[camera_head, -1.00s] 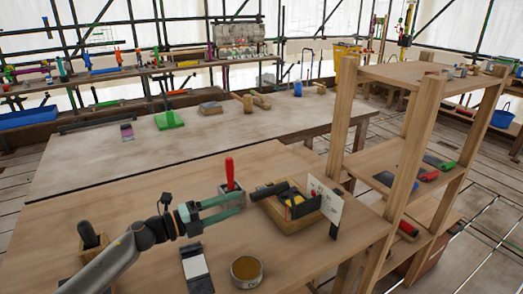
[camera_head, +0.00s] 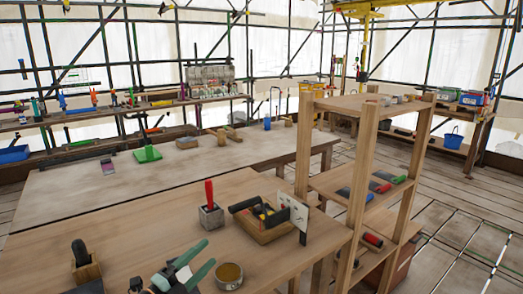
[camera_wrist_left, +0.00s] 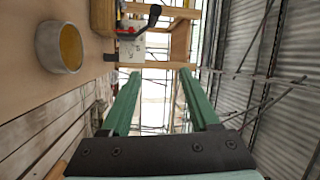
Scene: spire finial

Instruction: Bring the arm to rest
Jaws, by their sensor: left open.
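My left gripper (camera_head: 192,266) is at the bottom of the head view, low over the front of the near table (camera_head: 130,225). Its two green fingers are apart with nothing between them. In the left wrist view the open fingers (camera_wrist_left: 160,97) point toward the wooden shelf and the white sheeting. The red-handled tool (camera_head: 209,192) stands upright in a small grey block (camera_head: 211,215), apart from the gripper. My right gripper does not show.
A round tin (camera_head: 229,276) stands close to the right of the gripper. A wooden shelf unit (camera_head: 362,185) rises at the right. A block with a dark handle (camera_head: 84,265) stands at the left.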

